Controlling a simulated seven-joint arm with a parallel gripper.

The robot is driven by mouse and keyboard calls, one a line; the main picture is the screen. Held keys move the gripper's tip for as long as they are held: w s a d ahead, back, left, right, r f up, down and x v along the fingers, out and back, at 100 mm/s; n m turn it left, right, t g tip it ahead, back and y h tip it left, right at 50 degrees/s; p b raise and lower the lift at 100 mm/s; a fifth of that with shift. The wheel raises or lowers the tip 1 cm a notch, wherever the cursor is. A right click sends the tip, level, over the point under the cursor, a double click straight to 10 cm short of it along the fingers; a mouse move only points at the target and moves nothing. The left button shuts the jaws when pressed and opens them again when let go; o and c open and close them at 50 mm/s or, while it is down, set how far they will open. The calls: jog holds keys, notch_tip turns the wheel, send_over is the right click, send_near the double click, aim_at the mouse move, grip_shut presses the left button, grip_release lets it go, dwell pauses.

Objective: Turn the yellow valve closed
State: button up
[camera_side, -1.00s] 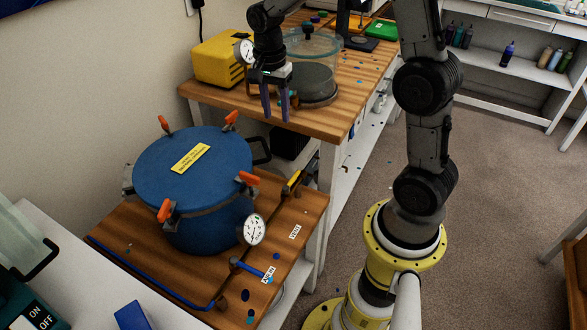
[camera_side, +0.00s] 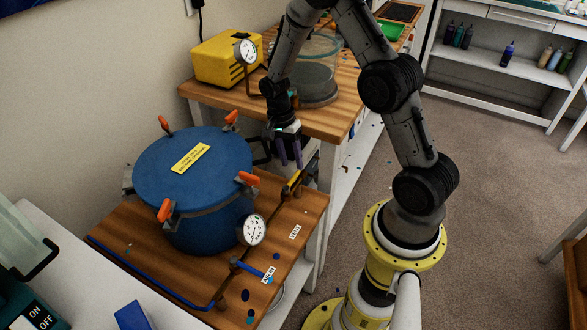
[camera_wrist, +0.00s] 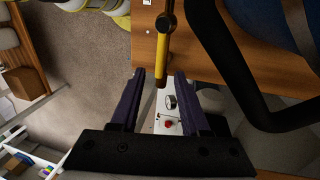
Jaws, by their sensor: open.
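The yellow valve (camera_side: 291,184) is a lever handle on a pipe at the far right side of the blue pressure pot (camera_side: 190,180), near the edge of the lower wooden bench. In the wrist view the yellow handle (camera_wrist: 162,58) points down the picture from a dark round pivot, its tip just beyond and between the fingertips. My gripper (camera_side: 291,163) is open, just above and behind the handle in the side view. Its two purple fingers also show in the wrist view (camera_wrist: 160,75), apart, with nothing held between them. I cannot tell whether they touch the handle.
The pot's black handle (camera_wrist: 245,95) curves close to the right of my fingers. The upper wooden bench (camera_side: 330,120) stands behind, with a yellow pump (camera_side: 215,60) and a glass chamber (camera_side: 318,72). A blue valve (camera_side: 250,270) and gauge (camera_side: 254,230) sit nearer.

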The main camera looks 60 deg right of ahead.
aim_at(295, 175)
jog(key=shift+s+f, duration=0.2)
jog(key=shift+f, duration=0.7)
jog(key=shift+s+f, duration=0.2)
jog(key=shift+f, duration=0.7)
grip_shut()
